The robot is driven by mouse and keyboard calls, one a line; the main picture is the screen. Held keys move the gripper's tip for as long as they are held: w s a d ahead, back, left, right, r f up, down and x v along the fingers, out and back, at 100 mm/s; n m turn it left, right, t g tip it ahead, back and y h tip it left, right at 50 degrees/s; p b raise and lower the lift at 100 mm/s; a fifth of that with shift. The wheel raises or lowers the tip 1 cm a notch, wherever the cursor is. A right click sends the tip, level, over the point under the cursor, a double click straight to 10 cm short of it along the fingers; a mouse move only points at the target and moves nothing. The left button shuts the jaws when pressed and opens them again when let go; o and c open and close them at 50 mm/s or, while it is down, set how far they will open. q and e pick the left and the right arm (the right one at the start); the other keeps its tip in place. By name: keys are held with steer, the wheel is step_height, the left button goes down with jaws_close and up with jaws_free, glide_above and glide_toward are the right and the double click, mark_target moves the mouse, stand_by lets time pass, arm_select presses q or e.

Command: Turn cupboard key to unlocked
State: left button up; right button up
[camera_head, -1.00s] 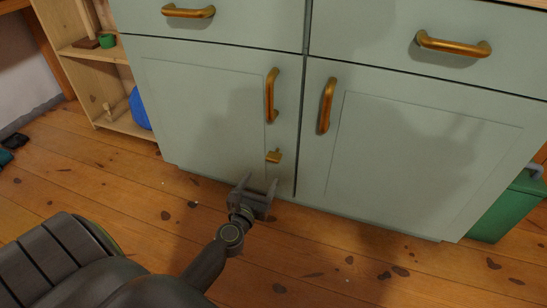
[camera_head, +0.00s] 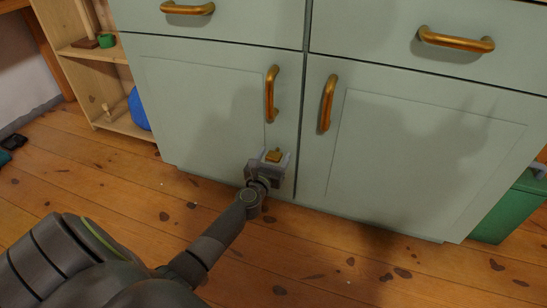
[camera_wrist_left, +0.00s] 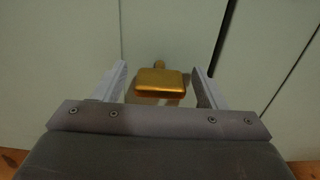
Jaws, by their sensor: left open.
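The brass cupboard key (camera_head: 274,155) sits low on the left door (camera_head: 205,110) of the pale green cupboard, near the gap between the doors. My left gripper (camera_head: 271,156) is open, with its fingers on either side of the key. In the left wrist view the key (camera_wrist_left: 163,82) stands between the two fingers of the gripper (camera_wrist_left: 161,85), with a visible gap on each side. Its wide flat bow faces the camera and lies level across the picture. My right gripper is not in view.
Brass handles hang on the left door (camera_head: 271,94) and right door (camera_head: 327,105) above the key. Drawers with brass handles (camera_head: 456,40) are higher up. A wooden shelf (camera_head: 75,50) stands at left and a green bin (camera_head: 508,208) at right. The plank floor in front is mostly clear.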

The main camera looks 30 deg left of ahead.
arm_select(q)
steer(key=c, duration=1)
